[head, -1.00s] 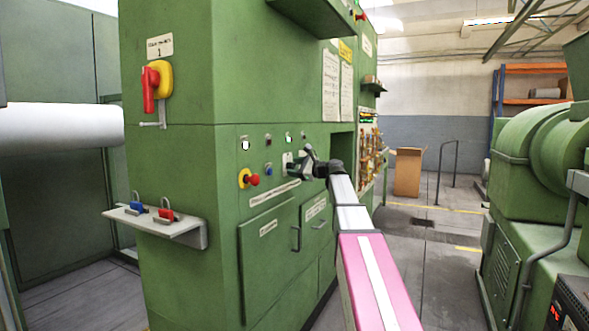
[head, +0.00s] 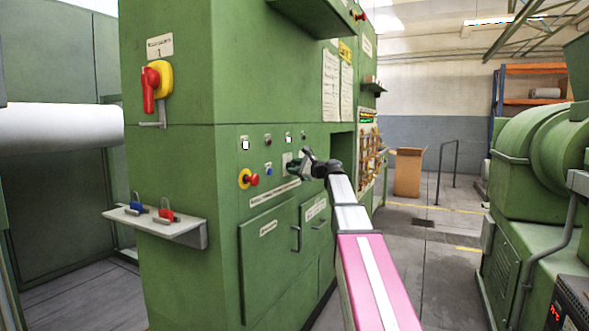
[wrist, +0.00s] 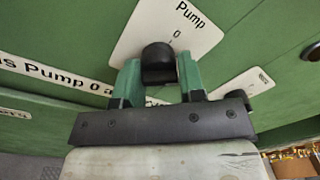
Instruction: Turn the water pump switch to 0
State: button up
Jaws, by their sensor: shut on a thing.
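The water pump switch is a black knob (wrist: 158,58) on a white plate (wrist: 152,30) marked "Pump" and "0" in the wrist view. The "0" and a short mark stand just above the knob. In the head view my gripper (head: 297,170) reaches the green cabinet's front panel, and the knob is hidden there. The pointer of the knob is not clear.
The green cabinet (head: 170,220) carries a red emergency button (head: 252,180) left of my gripper and a red-yellow rotary switch (head: 151,88). A shelf (head: 190,228) with blue and red padlocks juts out at the left. Open floor lies right of my arm.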

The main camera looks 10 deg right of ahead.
jog(key=n, duration=0.5)
jog(key=shift+s+f+n, duration=0.1)
jog(key=shift+f+n, duration=0.05)
jog(key=shift+n, duration=0.25)
jog(key=n, duration=0.5)
jog(key=shift+y, duration=0.4)
jog(key=shift+n, duration=0.4)
jog(key=o, duration=0.9)
jog(key=shift+d, duration=0.1)
jog(key=v, duration=1)
jog(key=shift+s+d, duration=0.15)
jog(key=shift+d, duration=0.15)
